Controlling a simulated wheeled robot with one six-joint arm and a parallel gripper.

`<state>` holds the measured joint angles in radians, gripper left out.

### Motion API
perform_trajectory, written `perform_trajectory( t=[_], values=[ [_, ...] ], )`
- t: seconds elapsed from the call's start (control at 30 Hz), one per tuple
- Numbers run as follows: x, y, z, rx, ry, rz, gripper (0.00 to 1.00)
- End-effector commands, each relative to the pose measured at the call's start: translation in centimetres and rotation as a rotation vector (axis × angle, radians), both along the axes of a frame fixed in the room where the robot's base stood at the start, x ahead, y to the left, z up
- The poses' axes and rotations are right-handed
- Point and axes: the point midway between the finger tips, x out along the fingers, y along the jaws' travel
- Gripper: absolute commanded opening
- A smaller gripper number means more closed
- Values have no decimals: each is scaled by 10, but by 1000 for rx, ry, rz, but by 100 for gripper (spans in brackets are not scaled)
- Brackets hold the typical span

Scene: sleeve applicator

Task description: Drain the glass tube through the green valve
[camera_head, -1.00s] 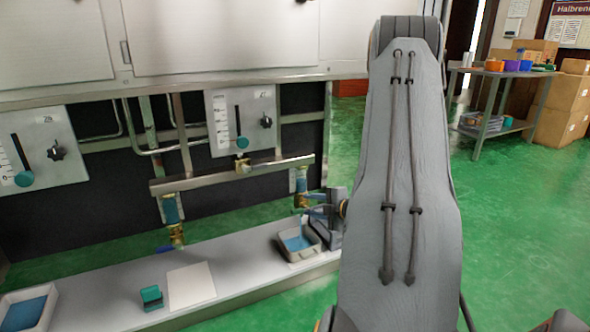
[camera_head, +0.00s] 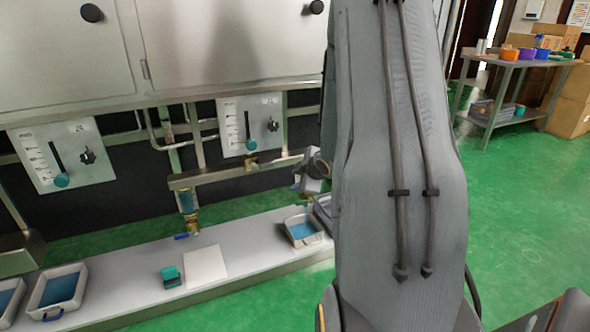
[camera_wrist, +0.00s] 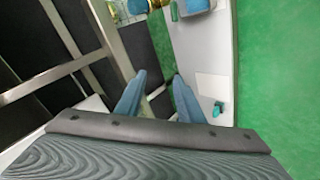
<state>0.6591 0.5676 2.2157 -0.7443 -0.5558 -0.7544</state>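A left glass tube (camera_head: 187,200) with blue in it hangs from the pipework, with a brass valve (camera_head: 193,222) and blue handle (camera_head: 181,236) below it. The right-hand tube and its valve are mostly hidden behind my arm. I cannot make out a green valve handle. Each white gauge panel, left (camera_head: 62,155) and right (camera_head: 250,125), has a black bar with a teal disc and a black star knob. In the wrist view my gripper (camera_wrist: 158,95) has its two blue-grey fingers apart, with no object seen held.
A white tray with blue liquid (camera_head: 303,218) stands on the right of the long bench (camera_head: 130,262). More trays (camera_head: 40,311) stand at the left. A teal block (camera_head: 170,276) and white sheet (camera_head: 205,265) lie between. A side table (camera_head: 505,68) stands at the back right.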

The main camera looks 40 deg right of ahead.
Motion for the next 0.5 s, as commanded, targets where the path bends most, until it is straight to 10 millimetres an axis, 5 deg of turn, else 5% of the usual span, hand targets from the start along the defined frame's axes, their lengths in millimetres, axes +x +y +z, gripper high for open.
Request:
perform_trajectory(
  t=[0.2, 0.5],
  values=[
    [-8, 18, 21, 39, 45, -53, 34],
    [-12, 23, 26, 54, 61, -78, 34]
  ],
)
